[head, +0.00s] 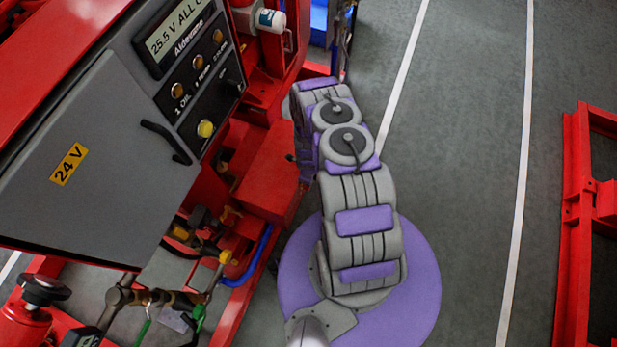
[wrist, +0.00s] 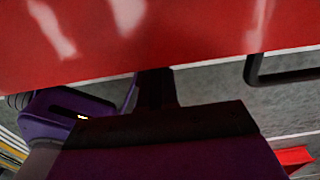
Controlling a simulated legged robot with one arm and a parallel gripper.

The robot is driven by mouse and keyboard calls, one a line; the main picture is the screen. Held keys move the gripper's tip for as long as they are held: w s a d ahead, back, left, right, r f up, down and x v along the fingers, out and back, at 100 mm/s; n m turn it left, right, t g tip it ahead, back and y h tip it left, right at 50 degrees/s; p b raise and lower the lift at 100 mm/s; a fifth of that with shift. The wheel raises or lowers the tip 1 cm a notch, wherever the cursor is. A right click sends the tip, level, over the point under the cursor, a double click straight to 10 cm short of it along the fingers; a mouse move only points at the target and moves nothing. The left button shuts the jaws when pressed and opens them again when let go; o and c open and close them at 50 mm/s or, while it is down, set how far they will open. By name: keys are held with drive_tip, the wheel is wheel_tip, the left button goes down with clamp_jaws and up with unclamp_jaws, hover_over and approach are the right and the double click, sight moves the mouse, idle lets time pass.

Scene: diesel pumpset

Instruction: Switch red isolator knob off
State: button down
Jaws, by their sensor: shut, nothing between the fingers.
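I cannot make out the red isolator knob in either view. The grey control box (head: 95,150) with a yellow "24 V" label stands at the left of the head view, its panel (head: 195,70) carrying a display, several round indicators and a black switch. My gripper (wrist: 155,88) shows in the wrist view as dark fingers, shut and empty, in front of a smooth red surface (wrist: 150,40) that fills the top of the picture. How far apart they are, or whether they touch, I cannot tell. In the head view my arm hides the gripper.
A red box-like part (head: 278,170) of the pumpset stands close left of my arm. A black handle (wrist: 285,72) shows at the right of the wrist view. A red frame (head: 580,200) stands at the far right. Grey floor (head: 450,150) between is clear.

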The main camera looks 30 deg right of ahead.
sight(308, 189)
wheel_tip(308, 189, down, 5)
drive_tip(key=shift+r+b, duration=0.1)
drive_tip(key=shift+b, duration=0.65)
drive_tip(key=shift+s+a+t+h, duration=0.1)
drive_tip(key=shift+a+t+h, duration=0.05)
drive_tip(key=shift+t+h, duration=0.2)
drive_tip(key=shift+s+a+h, duration=0.1)
drive_tip(key=shift+s+h, duration=0.1)
drive_tip(key=shift+h, duration=0.05)
drive_tip(key=shift+a+f+p, duration=0.1)
drive_tip(key=shift+f+p, duration=0.1)
drive_tip(key=shift+p, duration=0.35)
drive_tip(key=shift+a+p, duration=0.1)
drive_tip(key=shift+p, duration=0.2)
drive_tip(key=shift+s+a+f, duration=0.15)
drive_tip(key=shift+s+f, duration=0.05)
drive_tip(key=shift+f, duration=0.2)
drive_tip(key=shift+s+a+f, duration=0.15)
drive_tip(key=shift+f, duration=0.2)
drive_tip(key=shift+w+d, duration=0.1)
